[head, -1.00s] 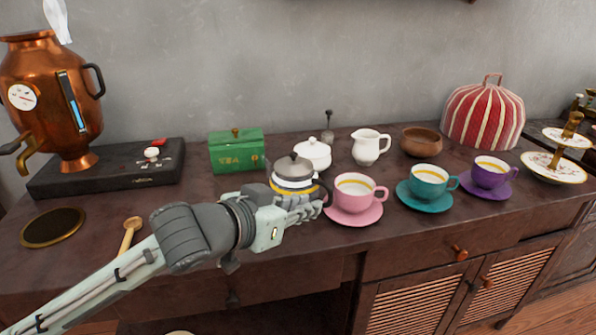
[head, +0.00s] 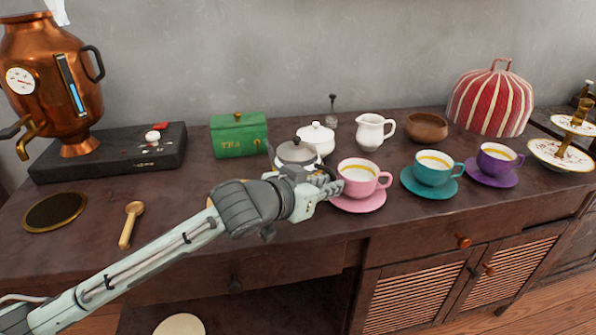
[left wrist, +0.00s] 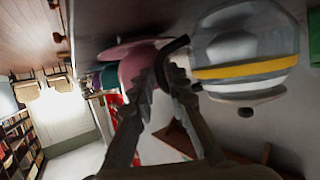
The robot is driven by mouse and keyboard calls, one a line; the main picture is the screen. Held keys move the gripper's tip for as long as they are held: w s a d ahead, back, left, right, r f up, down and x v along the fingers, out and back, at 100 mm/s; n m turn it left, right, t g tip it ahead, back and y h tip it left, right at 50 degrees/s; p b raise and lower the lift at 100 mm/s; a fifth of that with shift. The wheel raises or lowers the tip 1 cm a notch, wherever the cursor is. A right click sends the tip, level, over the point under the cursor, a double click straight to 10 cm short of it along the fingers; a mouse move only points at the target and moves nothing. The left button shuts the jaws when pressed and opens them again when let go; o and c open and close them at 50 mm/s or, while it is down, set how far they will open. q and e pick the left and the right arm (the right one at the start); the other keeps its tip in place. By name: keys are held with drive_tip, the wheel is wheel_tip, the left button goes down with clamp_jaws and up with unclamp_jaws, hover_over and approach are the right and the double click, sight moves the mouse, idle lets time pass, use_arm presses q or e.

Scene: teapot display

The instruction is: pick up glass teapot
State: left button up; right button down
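The glass teapot (head: 297,151) has a grey lid and a yellow band; it stands on the counter between the green tea tin and the pink cup. My left gripper (head: 327,184) is in front of it at its right side and hides its lower part in the head view. In the left wrist view the teapot (left wrist: 243,47) appears at upper right, on its side in the picture. The fingers of my left gripper (left wrist: 162,72) are apart, with the teapot's dark curved handle (left wrist: 175,45) between or just beyond the tips. I cannot tell whether they touch it. My right gripper is out of view.
A pink cup (head: 358,176) on its saucer stands close right of my left gripper. A white sugar bowl (head: 316,138) is behind the teapot and a green tea tin (head: 239,136) to its left. A wooden spoon (head: 130,224) lies at left. The front left counter is mostly clear.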

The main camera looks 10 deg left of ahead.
use_arm(q)
clamp_jaws()
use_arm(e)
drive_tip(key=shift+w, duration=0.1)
use_arm(q)
drive_tip(key=shift+r, duration=0.1)
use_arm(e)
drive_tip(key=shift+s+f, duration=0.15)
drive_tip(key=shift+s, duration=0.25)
use_arm(q)
drive_tip(key=shift+r, duration=0.1)
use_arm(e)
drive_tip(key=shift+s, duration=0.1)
use_arm(q)
drive_tip(key=shift+r, duration=0.95)
drive_tip(key=s+a+r, duration=0.7)
drive_tip(key=s+r, duration=0.2)
drive_tip(key=shift+s+p, duration=0.2)
drive_tip(key=shift+p, duration=0.15)
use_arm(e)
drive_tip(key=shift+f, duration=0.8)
